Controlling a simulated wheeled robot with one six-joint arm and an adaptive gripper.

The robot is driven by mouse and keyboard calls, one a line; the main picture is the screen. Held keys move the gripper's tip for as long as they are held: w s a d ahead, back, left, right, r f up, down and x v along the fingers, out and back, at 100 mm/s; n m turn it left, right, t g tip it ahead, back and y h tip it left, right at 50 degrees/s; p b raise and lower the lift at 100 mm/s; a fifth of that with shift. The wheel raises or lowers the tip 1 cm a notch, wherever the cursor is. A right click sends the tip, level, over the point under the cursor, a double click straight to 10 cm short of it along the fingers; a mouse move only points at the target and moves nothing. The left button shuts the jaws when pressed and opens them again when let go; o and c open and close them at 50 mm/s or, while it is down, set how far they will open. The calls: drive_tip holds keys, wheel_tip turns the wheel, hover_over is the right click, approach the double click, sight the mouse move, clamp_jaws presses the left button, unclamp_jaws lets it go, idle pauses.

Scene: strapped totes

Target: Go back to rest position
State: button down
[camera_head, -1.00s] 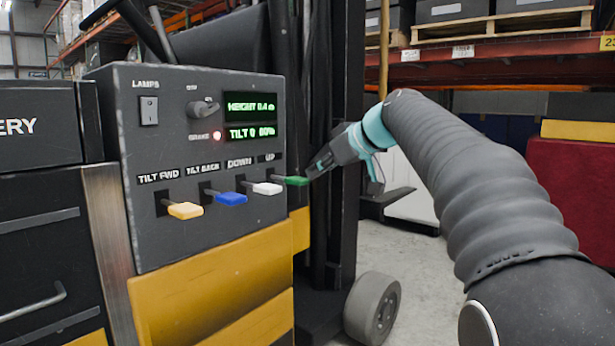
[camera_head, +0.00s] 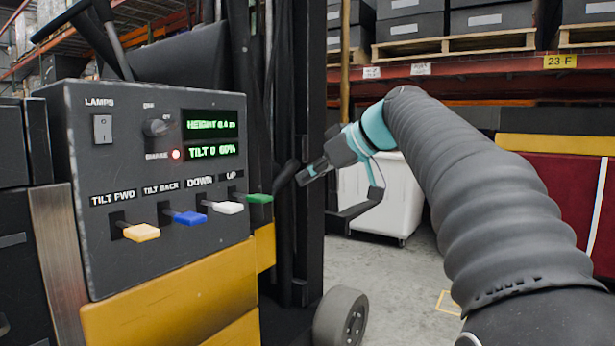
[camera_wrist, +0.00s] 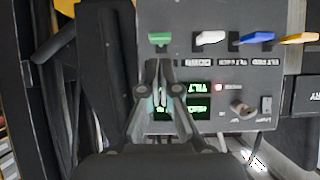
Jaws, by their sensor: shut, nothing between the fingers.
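My gripper (camera_head: 306,177) is shut and empty in the head view, to the right of the forklift control panel (camera_head: 80,240) and apart from it. The green UP lever (camera_head: 259,198) is the nearest lever, with a clear gap to my fingertips. In the wrist view my gripper (camera_wrist: 160,66) points towards the panel, its tips showing just below the green lever (camera_wrist: 159,38). The white DOWN (camera_head: 224,207), blue TILT BACK (camera_head: 187,217) and yellow TILT FWD (camera_head: 141,232) levers stand in a row. The display (camera_head: 211,137) reads height 0.4 m and tilt 0.
The black mast (camera_head: 290,60) stands behind my gripper. A black fork (camera_head: 362,207) and a white bin (camera_head: 405,190) lie beyond. A dark red block (camera_head: 570,200) stands at the right, under a shelf. Grey floor (camera_head: 390,275) is open between.

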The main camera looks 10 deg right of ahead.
idle(0.4)
drive_tip(key=s+d+f+m+g+h, duration=0.1)
drive_tip(key=s+d+f+m+h, duration=0.15)
drive_tip(key=f, duration=0.35)
drive_tip(key=s+d+f+m+h, duration=0.1)
drive_tip(key=f+m, duration=0.3)
drive_tip(key=f, duration=0.1)
drive_tip(key=s+d+f+m+g+h, duration=0.1)
drive_tip(key=d+f+m, duration=0.15)
drive_tip(key=f, duration=0.35)
drive_tip(key=s+a+f+h+p, duration=0.1)
drive_tip(key=s+f, duration=0.3)
drive_tip(key=s, duration=0.4)
drive_tip(key=s+a+f+h+p, duration=0.1)
drive_tip(key=s+f+p, duration=0.1)
drive_tip(key=s, duration=0.7)
drive_tip(key=s+a+f+h+p, duration=0.1)
drive_tip(key=s+f+p, duration=0.1)
drive_tip(key=s+f, duration=0.3)
drive_tip(key=s, duration=0.4)
drive_tip(key=shift+s+a+f, duration=0.15)
drive_tip(key=shift+f, duration=0.2)
drive_tip(key=shift+h, duration=0.25)
